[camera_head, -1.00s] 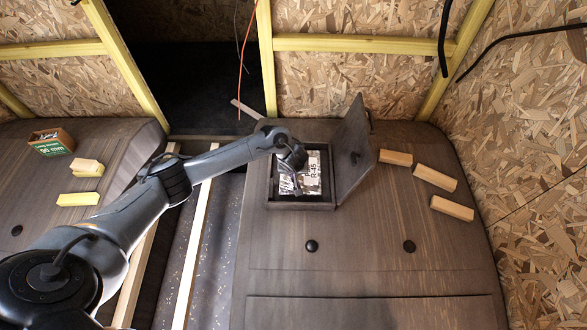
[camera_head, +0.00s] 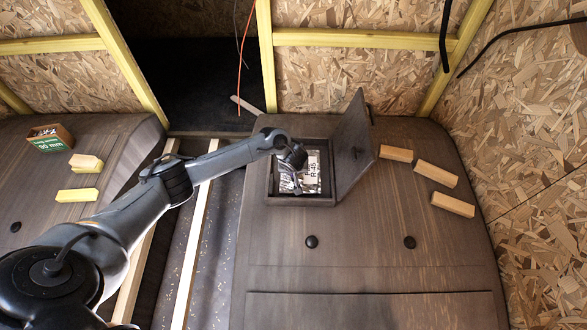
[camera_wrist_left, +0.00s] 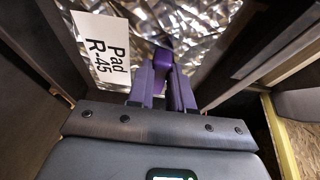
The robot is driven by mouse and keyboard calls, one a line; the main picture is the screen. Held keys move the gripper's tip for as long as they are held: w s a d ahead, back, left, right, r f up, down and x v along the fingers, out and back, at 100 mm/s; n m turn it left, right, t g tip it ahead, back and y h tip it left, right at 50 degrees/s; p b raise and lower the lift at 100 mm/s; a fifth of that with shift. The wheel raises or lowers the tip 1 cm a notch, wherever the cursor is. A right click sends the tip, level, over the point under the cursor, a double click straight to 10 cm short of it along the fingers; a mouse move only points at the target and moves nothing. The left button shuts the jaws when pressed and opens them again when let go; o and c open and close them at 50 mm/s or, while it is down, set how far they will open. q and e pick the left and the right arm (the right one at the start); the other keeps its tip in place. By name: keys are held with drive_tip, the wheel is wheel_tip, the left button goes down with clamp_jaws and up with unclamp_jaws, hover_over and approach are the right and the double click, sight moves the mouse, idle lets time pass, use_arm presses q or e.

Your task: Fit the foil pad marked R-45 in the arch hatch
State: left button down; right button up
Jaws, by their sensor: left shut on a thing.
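The foil pad (camera_head: 313,172) lies inside the arch hatch (camera_head: 286,200), a dark framed opening on the right arch. Its white label reads "Pad R-45" in the left wrist view (camera_wrist_left: 100,45), and its foil is crinkled silver. The hatch lid (camera_head: 352,150) stands open on the right side of the opening. My left gripper (camera_head: 294,185) reaches into the hatch over the pad. In the left wrist view its purple fingers (camera_wrist_left: 163,75) are shut on a purple tab that stands against the foil. The pad's far edges are partly hidden. My right gripper is not in view.
Several wood blocks (camera_head: 436,173) lie right of the lid. On the left arch are a labelled box (camera_head: 50,139) and more blocks (camera_head: 78,195). Black knobs (camera_head: 311,242) sit on the arch top. An orange cord (camera_head: 240,70) hangs behind.

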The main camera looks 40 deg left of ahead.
use_arm(q)
drive_tip(key=shift+f, duration=0.2)
idle(0.5)
drive_tip(key=c, duration=0.9)
unclamp_jaws()
drive_tip(key=shift+c, duration=0.2)
drive_tip(key=p+v, duration=0.5)
drive_tip(key=v, duration=0.6)
drive_tip(key=shift+d+f, duration=0.2)
